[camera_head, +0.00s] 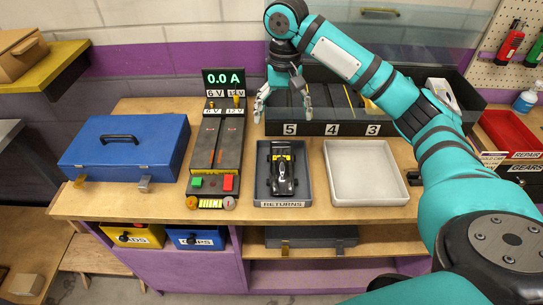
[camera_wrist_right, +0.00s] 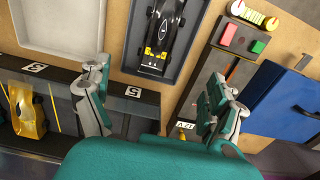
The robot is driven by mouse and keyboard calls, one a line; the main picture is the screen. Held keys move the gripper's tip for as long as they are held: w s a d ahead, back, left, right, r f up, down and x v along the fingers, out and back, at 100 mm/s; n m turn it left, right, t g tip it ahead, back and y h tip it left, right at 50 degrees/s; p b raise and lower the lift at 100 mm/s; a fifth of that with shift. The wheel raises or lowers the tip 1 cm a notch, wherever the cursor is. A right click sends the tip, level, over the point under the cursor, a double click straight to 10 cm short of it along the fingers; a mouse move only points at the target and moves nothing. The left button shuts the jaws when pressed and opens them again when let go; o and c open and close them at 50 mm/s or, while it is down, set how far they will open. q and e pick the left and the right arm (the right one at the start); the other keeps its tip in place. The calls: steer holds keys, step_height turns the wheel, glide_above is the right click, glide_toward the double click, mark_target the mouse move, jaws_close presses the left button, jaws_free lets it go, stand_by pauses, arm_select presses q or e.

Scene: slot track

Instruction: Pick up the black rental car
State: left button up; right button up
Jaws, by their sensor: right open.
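The black rental car (camera_head: 281,172) is a dark open-wheel racer lying lengthwise in the grey returns tray (camera_head: 262,188). In the right wrist view the car (camera_wrist_right: 163,30) shows at the top with yellow marks on its wing. My right gripper (camera_head: 283,112) is open and empty, above the front edge of the numbered rack, beyond the tray. In the wrist view its two fingers (camera_wrist_right: 158,100) are spread wide, with the car lying past the gap between them. My left gripper is out of view.
An empty white tray (camera_head: 365,194) stands right of the returns tray. The power unit (camera_head: 214,160) and blue case (camera_head: 125,147) stand left. The rack (camera_head: 335,129) lies behind, with a yellow car (camera_wrist_right: 27,112) in it. A red bin (camera_head: 510,133) is at right.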

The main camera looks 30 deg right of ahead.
step_height(320, 180, down, 3)
steer(key=p, duration=0.2)
glide_above(282, 160)
steer(key=f, duration=0.4)
steer(key=s+f, duration=0.1)
steer(key=f, duration=0.1)
steer(key=shift+a+f, duration=0.1)
steer(key=shift+f, duration=0.05)
steer(key=f, duration=0.3)
steer(key=shift+w, duration=0.25)
step_height(282, 160, down, 4)
steer(key=shift+w+r+p, duration=0.15)
steer(key=shift+r+p, duration=0.05)
steer(key=shift+p, duration=0.6)
steer(key=shift+f, duration=0.55)
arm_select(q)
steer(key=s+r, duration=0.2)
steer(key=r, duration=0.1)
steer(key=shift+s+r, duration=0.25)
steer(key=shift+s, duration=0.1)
arm_select(e)
steer(key=c, duration=1.4)
